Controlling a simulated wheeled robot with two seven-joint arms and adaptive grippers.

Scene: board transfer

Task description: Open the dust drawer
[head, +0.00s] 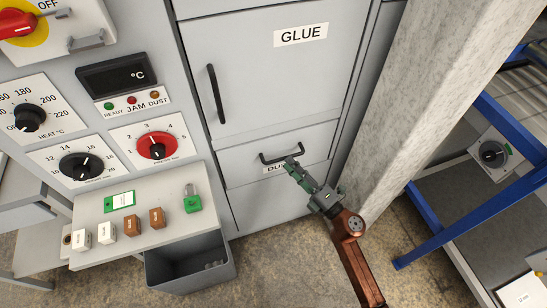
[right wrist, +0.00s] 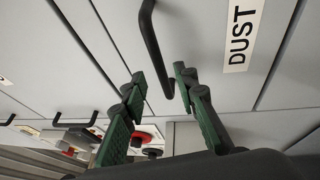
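The dust drawer (head: 237,168) is a light grey front low on the machine, and it looks closed. Its black bar handle (head: 268,158) is partly hidden by my right gripper, as is its label, of which "DU" shows. In the right wrist view the "DUST" label (right wrist: 241,35) reads in full, and the dark handle (right wrist: 154,45) runs between the fingertips. My right gripper (head: 291,163) is at the right part of the handle. In the wrist view its green fingers (right wrist: 160,80) stand apart with a gap to the handle visible. My left gripper is not in view.
The "GLUE" door (head: 285,75) with its upright handle is above the drawer. A shelf (head: 160,185) with blocks, a tag and a padlock juts out at left, above a dark bin (head: 190,265). A concrete pillar (head: 415,110) and blue frame (head: 450,225) stand at right.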

